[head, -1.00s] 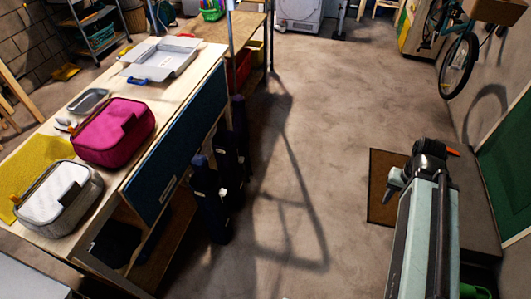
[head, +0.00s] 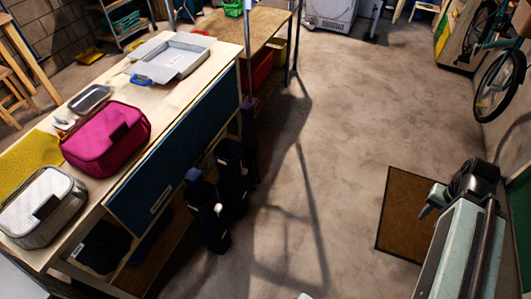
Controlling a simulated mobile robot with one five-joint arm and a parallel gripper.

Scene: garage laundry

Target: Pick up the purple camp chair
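Several long, dark folded bundles that look like bagged camp chairs stand upright against the workbench's near side in the head view. The front bundle (head: 207,212) has a purple-blue top and a small white tag. A darker bundle (head: 231,172) stands just behind it, and a slim one (head: 249,145) is farther back. In this shadow I cannot tell for sure which one is purple. My gripper (head: 432,199) is at the right, at the end of my pale arm, well apart from the bundles. Its fingers are not clear.
The workbench (head: 85,208) holds a pink bag (head: 105,140), a grey lunch bag (head: 45,205) and an open grey case (head: 170,60). A brown mat (head: 405,215) lies at the right. A bicycle (head: 497,85) stands by the right wall. The middle floor (head: 335,130) is clear.

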